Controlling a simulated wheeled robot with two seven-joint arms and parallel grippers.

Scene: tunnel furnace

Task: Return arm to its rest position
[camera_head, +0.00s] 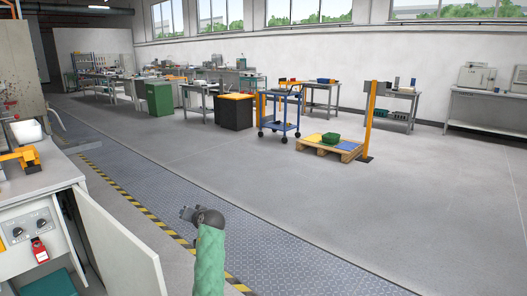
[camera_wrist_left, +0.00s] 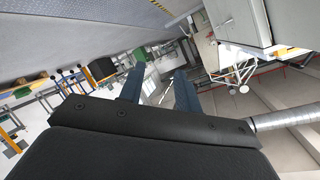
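My left gripper (camera_head: 187,213) is in the lower middle of the head view, at the end of my green-sleeved arm. It is held up over the dark walkway and points to the upper left. In the left wrist view its two blue-grey fingers (camera_wrist_left: 157,80) stand apart with nothing between them. The gripper is open and touches nothing that I can see. My right gripper is in neither view.
A workbench (camera_head: 60,170) with an open cabinet door (camera_head: 118,250) stands at the left. A yellow-black floor stripe (camera_head: 140,205) runs past the arm. A wooden pallet (camera_head: 315,150) and a blue trolley (camera_head: 280,125) stand farther back. The floor at the right is clear.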

